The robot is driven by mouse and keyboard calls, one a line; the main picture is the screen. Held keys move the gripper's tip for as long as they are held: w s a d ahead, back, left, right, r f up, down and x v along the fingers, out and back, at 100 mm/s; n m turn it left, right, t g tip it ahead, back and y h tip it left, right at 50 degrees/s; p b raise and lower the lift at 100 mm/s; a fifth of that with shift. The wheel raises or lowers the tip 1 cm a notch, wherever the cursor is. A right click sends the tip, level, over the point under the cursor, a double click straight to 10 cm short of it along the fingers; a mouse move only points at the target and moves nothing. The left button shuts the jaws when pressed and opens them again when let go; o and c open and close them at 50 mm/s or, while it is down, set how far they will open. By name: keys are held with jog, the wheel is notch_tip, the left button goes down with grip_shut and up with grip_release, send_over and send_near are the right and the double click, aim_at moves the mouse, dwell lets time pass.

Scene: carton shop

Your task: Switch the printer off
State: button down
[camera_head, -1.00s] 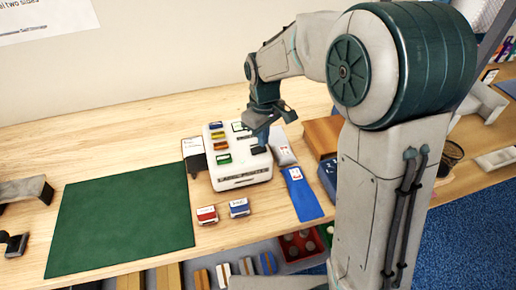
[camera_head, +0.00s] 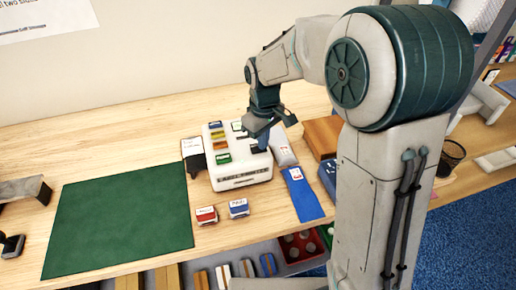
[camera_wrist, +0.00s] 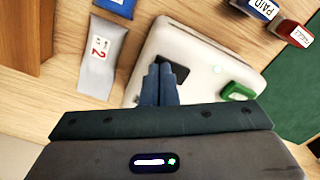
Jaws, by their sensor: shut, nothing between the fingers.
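The printer (camera_head: 240,176) is a white box with rounded edges and dark lettering on its front, standing on the wooden bench. In the wrist view the printer (camera_wrist: 195,42) has a dark square switch-like part (camera_wrist: 177,72) on top, and a small pale spot, possibly a light, shows beside it. My gripper (camera_head: 261,147) is over the right part of the printer's top, pointing down. In the wrist view my gripper (camera_wrist: 159,70) is shut and empty, its fingertips at the dark part's edge. I cannot tell whether they touch it. The fingers hide some of that part.
Several coloured blocks, including a green one (camera_head: 223,158), sit on the printer's top. A grey pouch (camera_head: 283,148) and a blue packet (camera_head: 301,192) lie to its right. Red (camera_head: 206,215) and blue (camera_head: 238,207) stamps stand in front. A green mat (camera_head: 115,220) lies left.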

jog(key=shift+r+p, duration=2.6)
jog(key=shift+r, duration=0.85)
jog(key=s+d+r+m+t, duration=0.2)
jog(key=s+d+r+m, duration=0.1)
jog(key=s+d, duration=0.4)
jog(key=s+d+r+m+t, duration=0.1)
jog(key=s+d+r+m, duration=0.2)
jog(key=s, duration=0.9)
jog(key=d+m+b, duration=0.1)
jog(key=d+m, duration=0.2)
jog(key=d, duration=0.1)
jog(key=shift+r+t, duration=0.15)
jog(key=shift+t, duration=0.25)
jog(key=shift+s, duration=0.1)
